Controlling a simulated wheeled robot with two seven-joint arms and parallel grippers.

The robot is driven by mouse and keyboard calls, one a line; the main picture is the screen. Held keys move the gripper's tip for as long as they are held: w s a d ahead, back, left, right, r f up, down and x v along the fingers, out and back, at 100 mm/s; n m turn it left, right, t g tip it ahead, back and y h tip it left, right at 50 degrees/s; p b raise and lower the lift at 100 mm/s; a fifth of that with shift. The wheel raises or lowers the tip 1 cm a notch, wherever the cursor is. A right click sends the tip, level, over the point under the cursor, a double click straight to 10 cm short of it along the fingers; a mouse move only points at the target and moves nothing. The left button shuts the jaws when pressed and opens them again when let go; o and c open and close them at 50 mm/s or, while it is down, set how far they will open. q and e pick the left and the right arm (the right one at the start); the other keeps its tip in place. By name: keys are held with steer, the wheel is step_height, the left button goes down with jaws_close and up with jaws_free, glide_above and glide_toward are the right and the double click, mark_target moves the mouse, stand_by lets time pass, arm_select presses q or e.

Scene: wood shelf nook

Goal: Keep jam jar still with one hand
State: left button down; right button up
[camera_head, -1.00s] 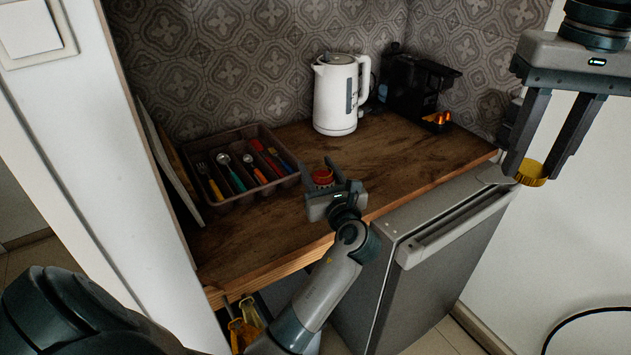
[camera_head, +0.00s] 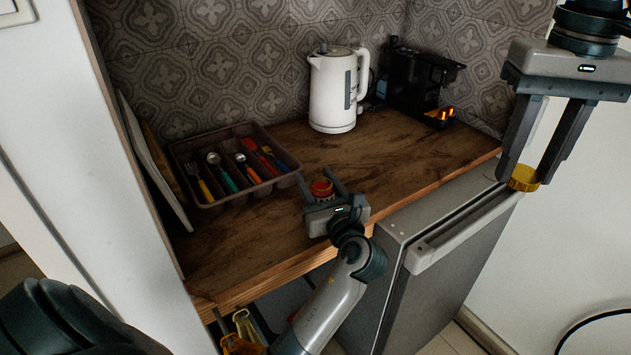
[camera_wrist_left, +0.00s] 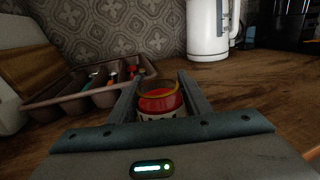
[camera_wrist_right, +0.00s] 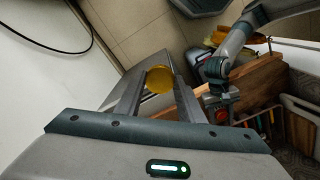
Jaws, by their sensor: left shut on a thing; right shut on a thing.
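The jam jar (camera_head: 321,188) stands on the wooden counter near its front edge, with red contents at its open top. In the left wrist view the jar (camera_wrist_left: 159,102) shows a yellowish rim and sits between the fingers. My left gripper (camera_head: 322,190) is shut on the jar from the front; its lower part is partly hidden. My right gripper (camera_head: 522,178) is shut on a round yellow lid (camera_head: 524,179), held up at the right, apart from the jar. The lid also shows between the fingertips in the right wrist view (camera_wrist_right: 160,79).
A brown cutlery tray (camera_head: 235,198) with several utensils lies left of the jar. A white kettle (camera_head: 333,95) and a black coffee machine (camera_head: 412,82) stand at the back. A grey appliance (camera_head: 440,265) is under the right side. The counter right of the jar is clear.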

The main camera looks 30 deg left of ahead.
mark_target(326, 197)
arm_select(q)
steer(key=c, duration=0.9)
jaws_free()
steer(key=shift+f, duration=0.15)
steer(key=shift+c, duration=0.2)
steer(key=shift+s+d+p, duration=0.2)
steer(key=shift+d+p, duration=0.1)
steer(key=shift+d, duration=0.05)
arm_select(e)
steer(key=shift+r, duration=0.35)
arm_select(q)
steer(key=p+v, duration=0.2)
steer(key=v, duration=0.3)
steer(key=p+v, duration=0.2)
steer(key=v, duration=0.3)
steer(key=shift+r, duration=0.2)
arm_select(e)
step_height(326, 197, up, 4)
steer(key=shift+r, duration=0.1)
arm_select(q)
steer(key=shift+s+d, duration=0.35)
steer(key=shift+d, duration=0.1)
